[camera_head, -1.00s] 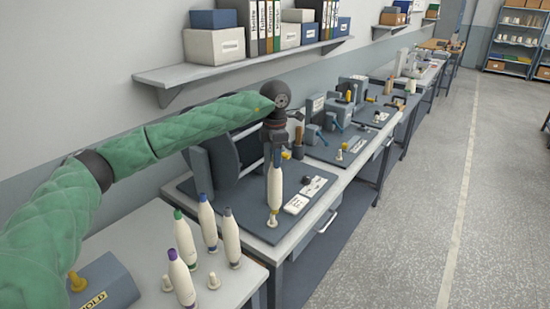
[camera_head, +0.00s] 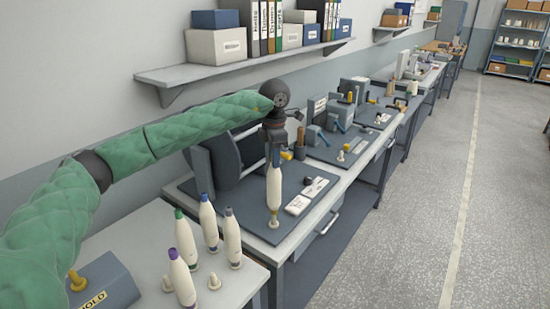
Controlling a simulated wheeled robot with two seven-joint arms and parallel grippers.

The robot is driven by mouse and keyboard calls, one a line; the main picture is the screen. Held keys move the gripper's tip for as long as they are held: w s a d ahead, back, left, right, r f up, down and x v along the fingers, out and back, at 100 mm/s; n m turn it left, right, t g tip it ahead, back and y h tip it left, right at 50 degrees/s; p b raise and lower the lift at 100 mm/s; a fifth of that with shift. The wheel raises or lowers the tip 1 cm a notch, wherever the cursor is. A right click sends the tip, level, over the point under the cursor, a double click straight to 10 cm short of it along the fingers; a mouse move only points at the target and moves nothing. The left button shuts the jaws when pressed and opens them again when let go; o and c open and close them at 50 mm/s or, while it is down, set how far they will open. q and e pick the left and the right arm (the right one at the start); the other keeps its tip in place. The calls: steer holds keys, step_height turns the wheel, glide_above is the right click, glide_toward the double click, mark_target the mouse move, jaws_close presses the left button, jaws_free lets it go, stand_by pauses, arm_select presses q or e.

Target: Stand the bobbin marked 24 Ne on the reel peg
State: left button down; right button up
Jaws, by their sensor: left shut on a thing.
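My left gripper (camera_head: 275,155) points down and is shut on the top of a cream bobbin (camera_head: 274,187). The bobbin hangs upright over a brass-coloured reel peg (camera_head: 273,221) on the dark board of the middle bench. The bobbin's lower end meets the peg's top in the picture; I cannot tell whether the peg is inside it. The bobbin's tip is mostly hidden by the gripper, and its marking cannot be read. My right gripper is out of view.
Several bobbins stand on the near bench, with green (camera_head: 187,240), blue (camera_head: 208,222), grey (camera_head: 232,238) and purple (camera_head: 182,278) tips. Bare pegs (camera_head: 214,281) stand beside them. A grey HOLD block (camera_head: 112,283) is at lower left. White cards (camera_head: 299,204) lie right of the reel peg.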

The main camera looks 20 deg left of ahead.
mark_target(274, 171)
arm_select(q)
steer(key=shift+b, duration=0.4)
stand_by(0.8)
steer(key=shift+s+a+f+b, duration=0.1)
steer(key=shift+s+f+b, duration=0.05)
steer(key=shift+f+b, duration=0.3)
stand_by(0.5)
steer(key=shift+f, duration=0.25)
steer(key=shift+r, duration=0.8)
steer(key=shift+f+b, duration=2.1)
steer(key=shift+f, duration=0.6)
steer(key=c, duration=1.1)
jaws_free()
steer(key=shift+r, duration=0.1)
